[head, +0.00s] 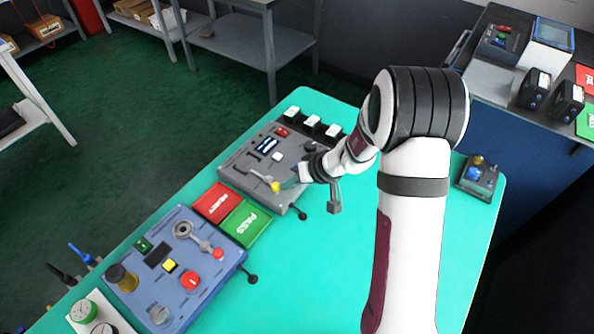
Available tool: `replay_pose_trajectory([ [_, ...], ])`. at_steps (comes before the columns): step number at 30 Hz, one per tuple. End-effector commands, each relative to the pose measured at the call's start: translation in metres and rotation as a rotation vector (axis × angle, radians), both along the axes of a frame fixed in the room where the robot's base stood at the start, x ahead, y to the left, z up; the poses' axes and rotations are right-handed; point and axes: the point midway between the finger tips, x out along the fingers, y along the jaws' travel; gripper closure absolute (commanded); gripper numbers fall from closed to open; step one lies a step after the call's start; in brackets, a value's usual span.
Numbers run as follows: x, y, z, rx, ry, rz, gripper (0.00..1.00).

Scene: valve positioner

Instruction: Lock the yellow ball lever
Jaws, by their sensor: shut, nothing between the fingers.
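The yellow ball lever (275,186) is on the grey control panel (235,163). Its pale rod runs up and left from the ball to the panel. My gripper (290,183) is just right of the yellow ball, low over the panel's right part. It is shut, with nothing seen held in it. The fingertips are very small here, and I cannot tell whether they touch the ball. My wrist and forearm hide part of the panel's right side.
A red block (212,202) and a green PASS block (246,222) lie below the grey panel. A blue panel (177,262) with knobs and a red-tipped lever is at lower left. A small knob box (476,175) stands right. The green tabletop (300,275) is clear at lower middle.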

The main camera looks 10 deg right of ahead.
Motion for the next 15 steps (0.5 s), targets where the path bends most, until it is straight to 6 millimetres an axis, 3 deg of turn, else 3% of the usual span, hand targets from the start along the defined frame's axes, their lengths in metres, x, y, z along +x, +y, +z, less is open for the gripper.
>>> replay_pose_trajectory([
  [15,-0.016,0.031,0.000,0.001,-0.002,0.007,1.00],
])
